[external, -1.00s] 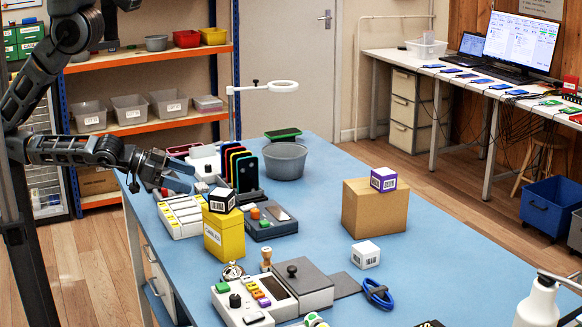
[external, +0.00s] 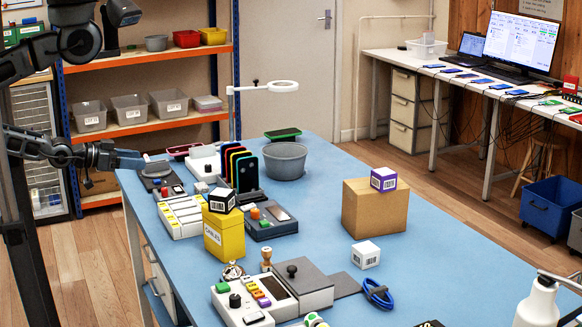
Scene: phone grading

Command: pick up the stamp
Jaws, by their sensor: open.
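The stamp (external: 266,258), a small thing with a wooden knob handle, stands upright on the blue table. It is behind the grey-and-white device with coloured buttons and to the right of a small round metal object. My gripper (external: 132,160) is at the table's far left edge, well away from the stamp and farther back. It is open, with nothing seen between its fingers. The finger gap is hard to make out at this size.
A yellow box (external: 225,236) with a black-and-white cube (external: 222,200) on top stands between my gripper and the stamp. The button device (external: 252,304) and a lidded box (external: 302,284) are close in front. A cardboard box (external: 374,208) stands right. Bare table lies between.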

